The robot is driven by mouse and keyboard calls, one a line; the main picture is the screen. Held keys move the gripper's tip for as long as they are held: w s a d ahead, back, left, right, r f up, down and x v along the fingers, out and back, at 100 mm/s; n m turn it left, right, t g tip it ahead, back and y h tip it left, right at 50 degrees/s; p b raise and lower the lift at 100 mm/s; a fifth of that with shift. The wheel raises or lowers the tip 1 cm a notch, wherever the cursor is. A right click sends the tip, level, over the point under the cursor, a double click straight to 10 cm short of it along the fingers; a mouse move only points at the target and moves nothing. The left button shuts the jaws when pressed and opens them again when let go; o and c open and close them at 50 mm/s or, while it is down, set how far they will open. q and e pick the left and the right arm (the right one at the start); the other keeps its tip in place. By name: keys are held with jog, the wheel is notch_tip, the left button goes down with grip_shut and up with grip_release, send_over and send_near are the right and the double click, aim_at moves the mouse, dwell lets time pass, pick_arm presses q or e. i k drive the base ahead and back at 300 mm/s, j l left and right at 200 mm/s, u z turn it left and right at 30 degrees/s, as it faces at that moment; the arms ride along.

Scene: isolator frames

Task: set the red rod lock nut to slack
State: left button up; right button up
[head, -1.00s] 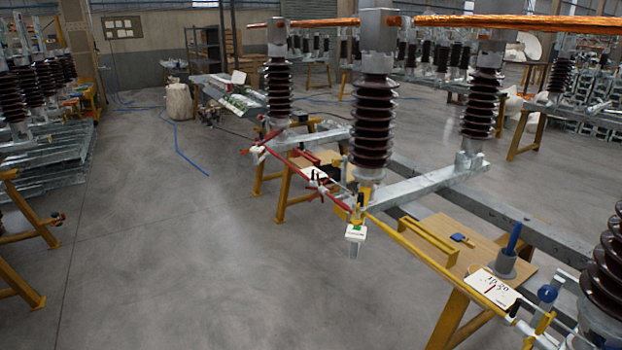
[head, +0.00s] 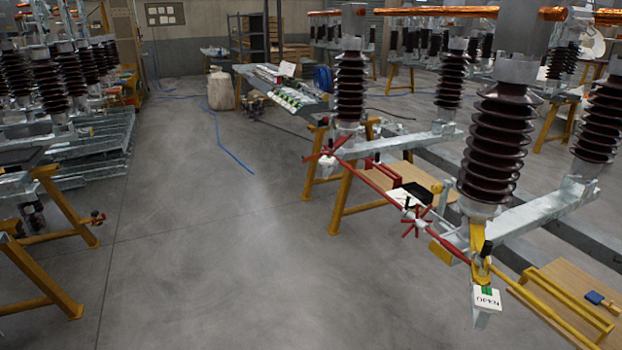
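The red rod (head: 378,186) runs in the head view from the far insulator post down to the yellow bracket (head: 480,250) at the near post. A red star-shaped hand nut (head: 417,223) sits on the rod near its near end. A second red star-shaped piece (head: 326,154) is at the far end. Which of them is the lock nut, and whether it is tight or slack, I cannot tell. A white plate reading OPEN (head: 487,298) with a green mark hangs below the bracket. Neither of my grippers is in view.
The grey floor (head: 230,270) left of the rod is clear. Yellow trestle legs (head: 352,205) stand under the far end. A wooden board with a yellow bar (head: 565,305) is at lower right. Another yellow trestle (head: 45,275) stands at left. A blue hose (head: 232,158) lies behind.

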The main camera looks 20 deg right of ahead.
aim_at(403, 212)
jog(key=i+j, duration=0.15)
jog(key=i, duration=0.4)
jog(key=i+j, duration=0.2)
jog(key=i, duration=0.35)
jog(key=i+j+u, duration=0.1)
jog(key=i, duration=0.5)
jog(key=j, duration=0.05)
